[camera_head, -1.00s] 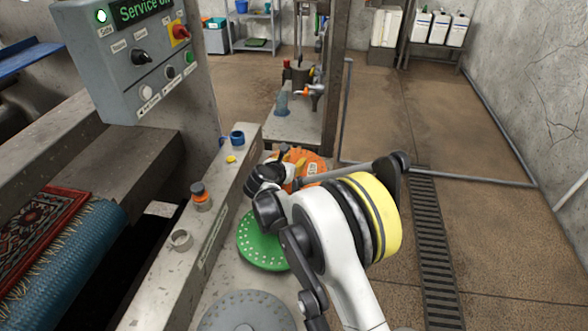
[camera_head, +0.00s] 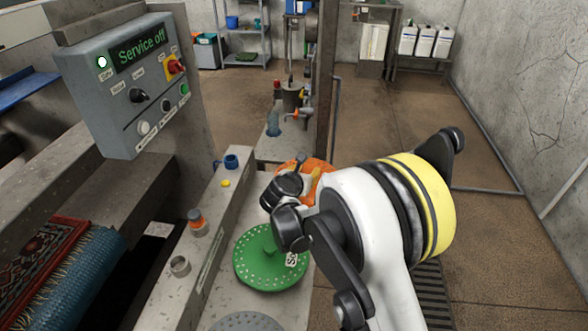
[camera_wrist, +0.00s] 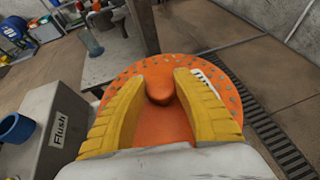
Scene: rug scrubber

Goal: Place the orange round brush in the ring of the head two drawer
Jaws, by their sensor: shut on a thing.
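The orange round brush (camera_wrist: 158,125) is in my gripper (camera_wrist: 160,85), whose yellow fingers are shut on the knob at its middle. In the wrist view the brush disc fills the space beyond and between the fingers, over the floor. In the head view the orange brush (camera_head: 318,166) shows only partly behind my arm, beyond the green disc. The fingers are mostly hidden there by my wrist. No ring or drawer marked head two can be made out in these frames.
A green round disc (camera_head: 270,258) and a grey disc (camera_head: 247,322) lie on the pale ledge. A control box (camera_head: 128,85) reads "Service off".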

